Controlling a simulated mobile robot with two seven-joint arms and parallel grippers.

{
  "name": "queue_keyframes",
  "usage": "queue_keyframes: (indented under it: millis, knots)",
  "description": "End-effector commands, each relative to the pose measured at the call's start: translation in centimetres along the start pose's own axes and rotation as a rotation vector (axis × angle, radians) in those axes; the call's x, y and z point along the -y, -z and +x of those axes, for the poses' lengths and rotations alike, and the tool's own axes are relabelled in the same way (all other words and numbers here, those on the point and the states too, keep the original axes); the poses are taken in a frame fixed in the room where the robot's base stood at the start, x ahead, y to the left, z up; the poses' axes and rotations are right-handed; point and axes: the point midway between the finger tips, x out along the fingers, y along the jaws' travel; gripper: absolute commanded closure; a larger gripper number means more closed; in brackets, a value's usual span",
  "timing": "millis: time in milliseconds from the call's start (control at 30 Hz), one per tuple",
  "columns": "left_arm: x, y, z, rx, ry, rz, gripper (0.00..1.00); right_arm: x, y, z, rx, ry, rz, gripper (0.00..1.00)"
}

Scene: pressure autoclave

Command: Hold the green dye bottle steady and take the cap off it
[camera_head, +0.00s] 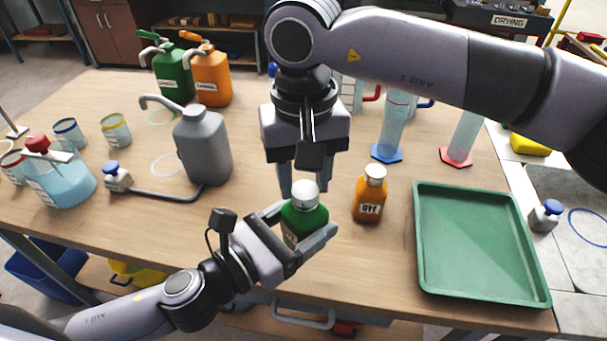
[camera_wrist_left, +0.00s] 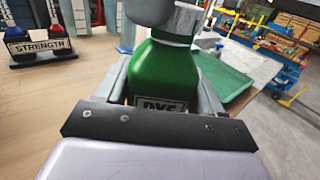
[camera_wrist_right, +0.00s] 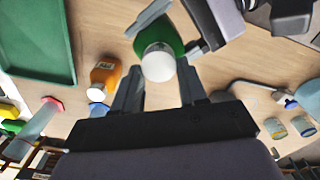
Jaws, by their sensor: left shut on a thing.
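The green dye bottle (camera_head: 304,222) stands upright near the table's front edge, its silvery-white cap (camera_head: 305,193) on top. My left gripper (camera_head: 299,227) is shut on the bottle's body from the front. In the left wrist view the green bottle (camera_wrist_left: 165,75) sits between the fingers with its label partly hidden. My right gripper (camera_head: 302,182) points down from above, open, its fingers spread at about the cap's height. In the right wrist view the cap (camera_wrist_right: 158,63) lies between the open fingertips; I cannot tell whether they touch it.
An orange dye bottle (camera_head: 369,195) stands close on the right, beside an empty green tray (camera_head: 425,240). A grey jug (camera_head: 205,150) stands on the left. Cylinders with blue (camera_head: 386,153) and red (camera_head: 456,157) bases stand behind. Bare table lies left of the green bottle.

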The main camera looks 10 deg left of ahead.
Motion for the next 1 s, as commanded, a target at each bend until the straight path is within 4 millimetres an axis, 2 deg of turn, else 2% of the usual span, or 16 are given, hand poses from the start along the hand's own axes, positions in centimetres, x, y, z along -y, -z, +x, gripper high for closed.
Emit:
queue_keyframes:
  millis: [67, 367, 467, 733, 867, 1000]
  knots:
    - [0.2, -0.1, 0.0, 0.002, 0.006, -0.003, 1.00, -0.1, 0.1, -0.1, -0.002, 0.000, 0.005, 0.39]
    - [-0.1, -0.1, 0.0, 0.002, -0.002, -0.002, 1.00, 0.0, -0.1, -0.1, 0.003, 0.000, 0.001, 0.39]
    - [-0.1, -0.1, 0.0, 0.002, -0.003, -0.002, 1.00, 0.0, -0.1, -0.8, 0.002, 0.000, 0.001, 0.39]
    - [-0.2, -0.1, 0.1, 0.002, -0.004, -0.002, 1.00, 0.1, -0.1, -4.2, 0.004, 0.000, -0.001, 0.39]
    - [-0.2, -0.1, 0.1, 0.002, -0.005, -0.002, 1.00, 0.1, -0.1, -4.6, 0.005, 0.000, 0.011, 0.41]
    - [-0.2, -0.1, 0.1, 0.002, -0.005, -0.002, 1.00, 0.1, -0.1, -4.7, 0.005, -0.001, 0.099, 0.41]
